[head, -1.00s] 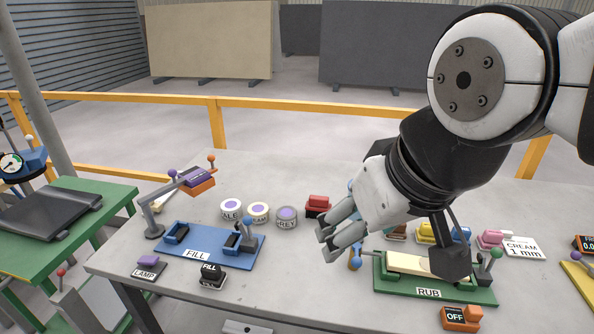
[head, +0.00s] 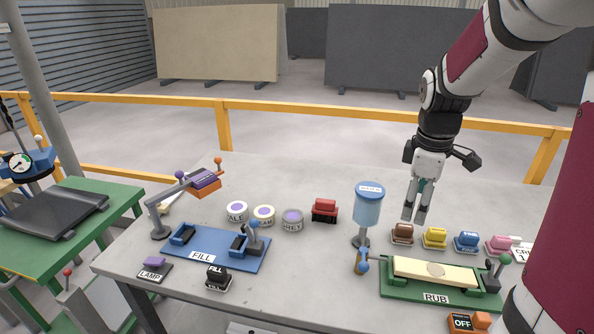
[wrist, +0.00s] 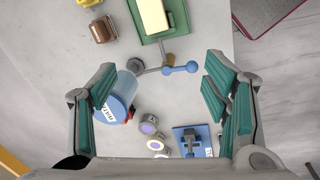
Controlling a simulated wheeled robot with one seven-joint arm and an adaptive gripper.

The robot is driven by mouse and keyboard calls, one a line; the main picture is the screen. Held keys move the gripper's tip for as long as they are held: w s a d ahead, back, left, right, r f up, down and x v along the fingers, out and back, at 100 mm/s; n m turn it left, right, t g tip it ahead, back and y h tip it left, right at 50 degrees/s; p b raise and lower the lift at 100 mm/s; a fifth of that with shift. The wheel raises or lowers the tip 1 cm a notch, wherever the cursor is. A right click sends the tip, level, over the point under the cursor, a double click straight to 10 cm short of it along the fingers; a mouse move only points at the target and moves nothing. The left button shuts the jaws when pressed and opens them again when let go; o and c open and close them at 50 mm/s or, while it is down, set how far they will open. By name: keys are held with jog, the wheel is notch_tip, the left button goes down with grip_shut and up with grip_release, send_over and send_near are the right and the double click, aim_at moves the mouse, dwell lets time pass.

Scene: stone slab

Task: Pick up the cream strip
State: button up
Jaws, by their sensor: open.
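The cream strip (head: 408,268) lies in the green RUB fixture (head: 440,296) at the right front of the grey table, with a faint round mark on its top. Its near part also shows at the top of the wrist view (wrist: 152,14). My gripper (head: 413,214) points down in the head view, seen above and behind the strip, near the brown block. In the wrist view its jaws (wrist: 165,95) are spread wide with nothing between the pads. My gripper is not touching the strip.
A blue water dispenser (head: 367,210) stands left of the fixture. Brown (head: 402,234), yellow (head: 434,238), blue and pink blocks sit in a row behind it. An orange OFF switch (head: 465,322) is in front. The blue FILL fixture (head: 210,250) is at left.

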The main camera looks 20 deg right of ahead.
jog(key=s+d+f+n+g+y, duration=0.1)
jog(key=d+f+n, duration=0.2)
jog(key=d+f, duration=0.85)
send_over(435, 270)
jog(key=f, duration=0.7)
jog(key=shift+w+f, duration=0.2)
jog(key=shift+w, duration=0.1)
jog(key=shift+n, duration=0.3)
jog(key=shift+s+f+p, duration=0.15)
jog(key=shift+f+p, duration=0.05)
jog(key=shift+f, duration=1.3)
jog(key=shift+s+f+p, duration=0.15)
jog(key=shift+f, duration=1.3)
grip_shut()
